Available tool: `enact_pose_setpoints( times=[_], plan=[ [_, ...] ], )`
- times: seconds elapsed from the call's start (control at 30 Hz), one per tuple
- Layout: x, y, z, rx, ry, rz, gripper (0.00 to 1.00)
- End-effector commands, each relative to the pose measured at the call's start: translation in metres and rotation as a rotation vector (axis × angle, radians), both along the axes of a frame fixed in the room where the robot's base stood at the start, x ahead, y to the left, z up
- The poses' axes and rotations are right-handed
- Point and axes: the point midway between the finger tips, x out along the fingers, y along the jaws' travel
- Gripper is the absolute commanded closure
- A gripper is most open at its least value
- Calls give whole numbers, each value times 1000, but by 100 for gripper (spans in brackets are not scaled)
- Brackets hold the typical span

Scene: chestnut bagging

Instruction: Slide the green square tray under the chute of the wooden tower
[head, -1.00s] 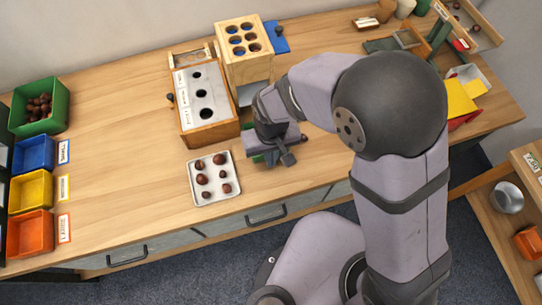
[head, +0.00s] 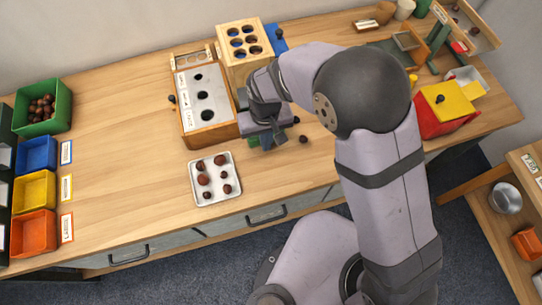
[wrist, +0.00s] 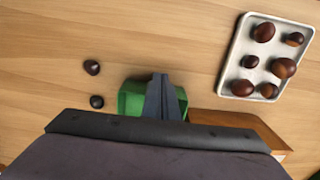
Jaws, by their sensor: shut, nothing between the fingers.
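The green square tray (wrist: 131,98) shows in the wrist view just beyond my gripper (wrist: 161,82), whose shut fingers overlap it and hide part of it. In the head view only a sliver of the green tray (head: 253,141) shows beside my gripper (head: 266,146). The fingers are shut with nothing between them; I cannot tell whether they touch the tray's wall. The wooden tower (head: 245,60) stands at the back with round holes in its top. Its chute and foot are hidden behind my arm.
A wooden box with a holed grey top (head: 204,92) stands left of the tower. A metal tray of chestnuts (head: 231,196) lies in front. Two loose chestnuts (wrist: 92,67) lie on the table near the green tray. A red and yellow box (head: 445,112) stands right.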

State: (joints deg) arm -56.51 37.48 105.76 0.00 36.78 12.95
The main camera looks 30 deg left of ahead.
Motion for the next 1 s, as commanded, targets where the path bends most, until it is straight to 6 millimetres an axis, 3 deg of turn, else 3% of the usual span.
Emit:
enact_pose_setpoints(
  times=[0.27, 0.47, 0.8, 1.0],
  plan=[
    [-10, -9, 1, -1, 1, 1, 100],
    [-30, -29, 2, -3, 1, 2, 100],
    [-28, -26, 66, 4, -3, 0, 100],
    [-28, -27, 90, 3, -1, 0, 100]
  ],
)
